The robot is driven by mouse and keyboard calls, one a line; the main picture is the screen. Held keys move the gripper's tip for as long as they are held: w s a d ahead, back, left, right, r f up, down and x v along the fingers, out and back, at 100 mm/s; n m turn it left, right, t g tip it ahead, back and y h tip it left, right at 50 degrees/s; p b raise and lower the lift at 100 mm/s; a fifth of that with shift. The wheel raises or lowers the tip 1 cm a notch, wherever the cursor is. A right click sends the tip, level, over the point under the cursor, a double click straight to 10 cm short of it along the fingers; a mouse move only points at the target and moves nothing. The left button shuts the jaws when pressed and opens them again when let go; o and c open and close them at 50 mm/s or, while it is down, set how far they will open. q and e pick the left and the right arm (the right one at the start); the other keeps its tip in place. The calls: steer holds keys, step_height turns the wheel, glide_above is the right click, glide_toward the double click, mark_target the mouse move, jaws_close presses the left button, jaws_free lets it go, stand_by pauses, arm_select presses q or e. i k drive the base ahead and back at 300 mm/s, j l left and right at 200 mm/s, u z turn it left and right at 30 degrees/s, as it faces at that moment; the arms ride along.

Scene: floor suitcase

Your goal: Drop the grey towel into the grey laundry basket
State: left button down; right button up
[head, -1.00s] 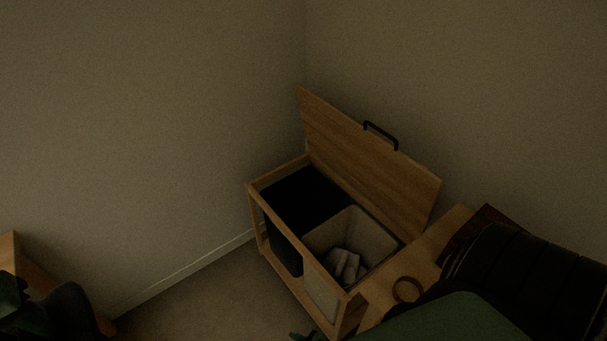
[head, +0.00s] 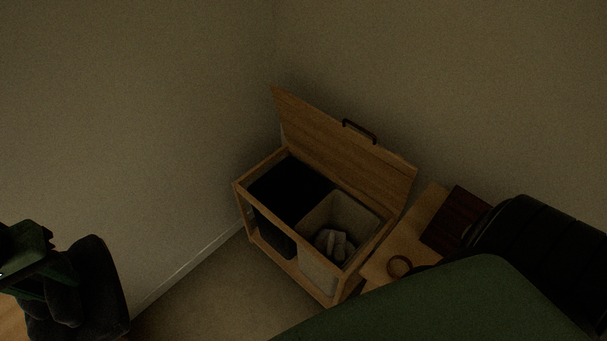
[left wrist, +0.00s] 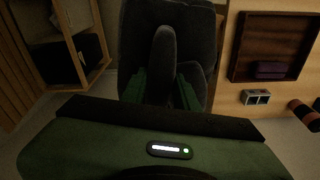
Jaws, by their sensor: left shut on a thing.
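The dark grey towel (head: 100,290) hangs in my left gripper (head: 58,285) at the lower left of the head view. In the left wrist view the towel (left wrist: 165,50) is pinched between the green fingers of the left gripper (left wrist: 162,88). The light grey laundry basket (head: 318,268) is the nearer, right-hand bin in a wooden frame, with pale crumpled cloth inside. A black bin (head: 275,190) stands beside it in the same frame. The towel is well to the left of both bins in the head view. My right gripper is out of view.
The wooden lid (head: 345,150) stands open behind the bins. A wooden surface to their right bears a brown ring (head: 399,266) and a dark red-brown tray (head: 452,222). A small grey two-holed object (left wrist: 256,97) shows in the left wrist view. Floor left of the frame is clear.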

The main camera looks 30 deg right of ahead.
mark_target(295, 210)
steer(key=i+j+z, duration=0.2)
steer(key=z, duration=0.2)
steer(key=i+j+z, duration=0.2)
steer(key=z, duration=0.2)
steer(key=i+j+z, duration=0.15)
steer(key=j+z, duration=0.65)
steer(key=i, duration=0.05)
